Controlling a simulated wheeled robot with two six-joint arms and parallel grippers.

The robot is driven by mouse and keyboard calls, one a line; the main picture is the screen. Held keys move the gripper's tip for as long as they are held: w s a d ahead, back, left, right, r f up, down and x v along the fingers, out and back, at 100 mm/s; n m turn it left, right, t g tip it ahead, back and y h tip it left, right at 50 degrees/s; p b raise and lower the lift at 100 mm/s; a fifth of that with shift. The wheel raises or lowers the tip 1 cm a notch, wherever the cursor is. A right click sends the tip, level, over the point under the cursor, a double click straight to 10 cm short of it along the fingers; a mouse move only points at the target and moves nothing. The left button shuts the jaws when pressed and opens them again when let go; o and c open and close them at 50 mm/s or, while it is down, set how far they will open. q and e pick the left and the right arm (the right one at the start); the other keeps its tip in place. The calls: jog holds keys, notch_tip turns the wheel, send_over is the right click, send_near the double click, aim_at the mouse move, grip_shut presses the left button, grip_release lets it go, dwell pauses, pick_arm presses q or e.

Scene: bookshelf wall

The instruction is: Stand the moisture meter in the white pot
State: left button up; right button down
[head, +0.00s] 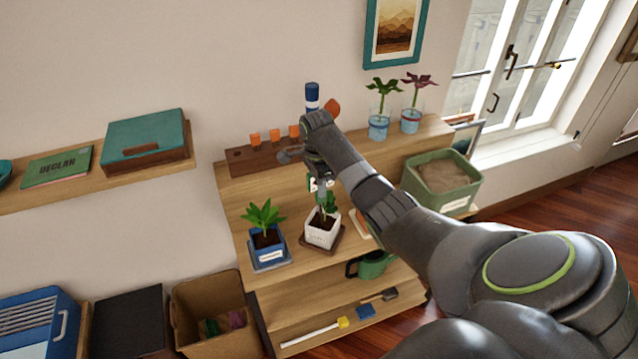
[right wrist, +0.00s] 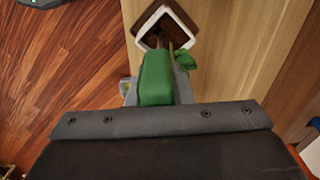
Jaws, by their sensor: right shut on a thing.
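The white pot (head: 320,236) stands on a brown saucer on the shelf's top board, with soil and a green plant in it. In the right wrist view the pot (right wrist: 184,17) is at the top, its rim seen from above. My right gripper (head: 321,185) is above the pot, pointing down. It is shut on the green moisture meter (right wrist: 157,80), whose thin probe end points toward the pot's soil. In the head view the meter (head: 312,184) is partly hidden by the gripper. I cannot tell whether the probe touches the soil. My left gripper is not in view.
A blue pot (head: 268,254) with a plant stands left of the white pot. A green planter (head: 440,190) of soil is at the right. A wooden rack (head: 255,158) with orange-handled items and two glasses with cuttings stand behind. My right arm hides part of the board.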

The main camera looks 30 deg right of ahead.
jog(key=shift+f, duration=0.45)
jog(key=shift+r, duration=0.1)
jog(key=c, duration=0.8)
grip_release()
notch_tip(320, 180, up, 3)
jog(key=shift+p, duration=1)
jog(key=shift+a+r, duration=0.15)
jog(key=shift+r, duration=2.85)
